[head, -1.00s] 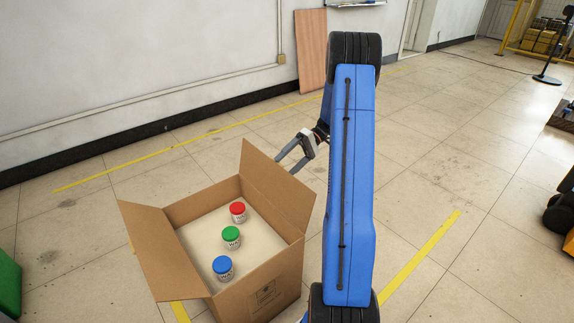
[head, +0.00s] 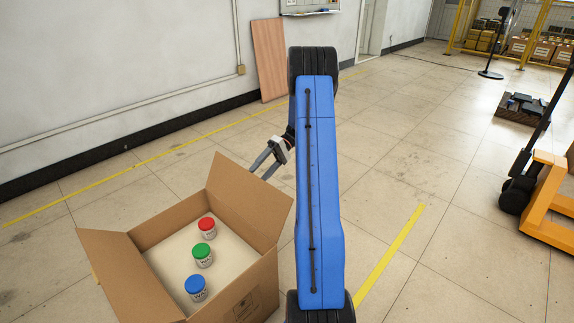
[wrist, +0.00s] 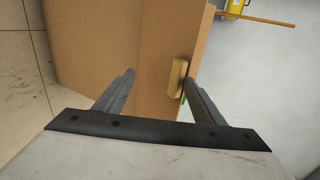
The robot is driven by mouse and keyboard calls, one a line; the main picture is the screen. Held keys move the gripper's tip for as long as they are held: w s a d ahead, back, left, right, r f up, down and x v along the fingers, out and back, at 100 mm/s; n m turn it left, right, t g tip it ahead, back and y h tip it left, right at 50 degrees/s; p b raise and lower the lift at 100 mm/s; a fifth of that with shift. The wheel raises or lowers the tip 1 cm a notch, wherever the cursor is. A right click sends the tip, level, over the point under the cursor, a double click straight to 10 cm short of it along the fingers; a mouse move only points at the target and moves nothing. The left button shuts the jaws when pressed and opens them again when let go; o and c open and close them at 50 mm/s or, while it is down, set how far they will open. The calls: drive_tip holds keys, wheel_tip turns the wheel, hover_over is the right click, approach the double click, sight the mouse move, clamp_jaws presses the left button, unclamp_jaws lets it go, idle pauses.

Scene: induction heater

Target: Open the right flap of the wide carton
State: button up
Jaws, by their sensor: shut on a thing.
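The wide carton (head: 215,292) stands open on the floor at lower left in the head view. Its right flap (head: 250,207) is raised and leans outward. My gripper (head: 260,172) is at this flap's upper edge. In the wrist view my gripper (wrist: 157,80) has one finger on each side of a strip of cardboard, shut on the right flap (wrist: 158,60). A small tan block (wrist: 178,78) shows beside the right finger. The exact contact is hard to see. The left flap (head: 125,275) is folded outward.
Inside the carton stand a red-lidded jar (head: 207,228), a green-lidded jar (head: 202,255) and a blue-lidded jar (head: 196,288). A wooden panel (head: 269,60) leans on the wall. An orange pallet truck (head: 545,195) is at the right. The floor between is clear.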

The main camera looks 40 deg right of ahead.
drive_tip(key=shift+d+f, duration=0.35)
drive_tip(key=shift+f, duration=0.1)
drive_tip(key=shift+c, duration=1.1)
drive_tip(key=d+f, duration=0.3)
drive_tip(key=d, duration=1.2)
drive_tip(key=shift+w+f, duration=0.15)
drive_tip(key=shift+w, duration=0.15)
